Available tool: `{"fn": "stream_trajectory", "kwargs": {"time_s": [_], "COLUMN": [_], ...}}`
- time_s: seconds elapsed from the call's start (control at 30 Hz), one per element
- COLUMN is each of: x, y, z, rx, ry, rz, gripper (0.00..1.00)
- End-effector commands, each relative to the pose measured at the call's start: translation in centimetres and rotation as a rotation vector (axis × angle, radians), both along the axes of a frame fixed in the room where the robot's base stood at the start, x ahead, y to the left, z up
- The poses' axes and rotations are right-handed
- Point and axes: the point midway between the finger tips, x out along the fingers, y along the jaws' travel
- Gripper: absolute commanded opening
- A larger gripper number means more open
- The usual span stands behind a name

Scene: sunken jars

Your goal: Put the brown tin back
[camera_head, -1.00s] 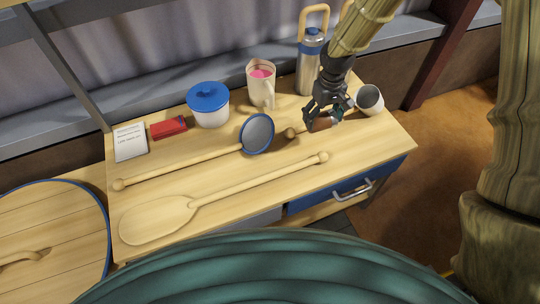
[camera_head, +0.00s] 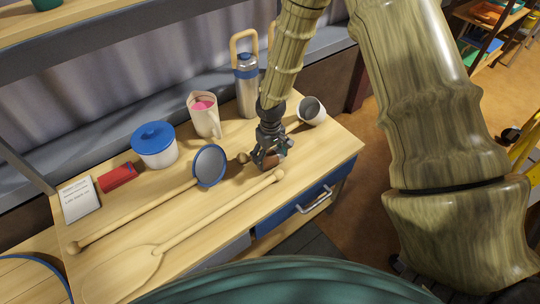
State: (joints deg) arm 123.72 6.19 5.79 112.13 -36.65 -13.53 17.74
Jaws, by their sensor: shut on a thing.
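The brown tin (camera_head: 272,164) is a small reddish-brown thing at the right part of the wooden worktop, partly hidden by the fingers. My gripper (camera_head: 272,158) reaches down from above and is shut on it. The tin is low, close to the worktop; I cannot tell whether it touches the surface.
A long-handled sieve (camera_head: 209,166) and wooden paddle (camera_head: 125,268) lie left of my gripper.

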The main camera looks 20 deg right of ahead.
Motion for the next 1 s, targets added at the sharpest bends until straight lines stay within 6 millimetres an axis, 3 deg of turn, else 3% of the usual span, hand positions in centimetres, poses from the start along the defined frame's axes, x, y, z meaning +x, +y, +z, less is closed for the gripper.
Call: {"fn": "stream_trajectory", "kwargs": {"time_s": [0.43,0.47,0.53,0.57,1.0], "x": [0.01,0.01,0.01,0.01,0.02], "y": [-0.01,-0.01,-0.01,-0.01,0.00], "z": [-0.64,-0.57,-0.56,-0.56,-0.15], "rx": [0.000,0.000,0.000,0.000,0.000], "ry": [0.000,0.000,0.000,0.000,-0.001], "rz": [0.000,0.000,0.000,0.000,-0.001], "gripper": [0.53,0.85,0.98,1.00,1.00]}}
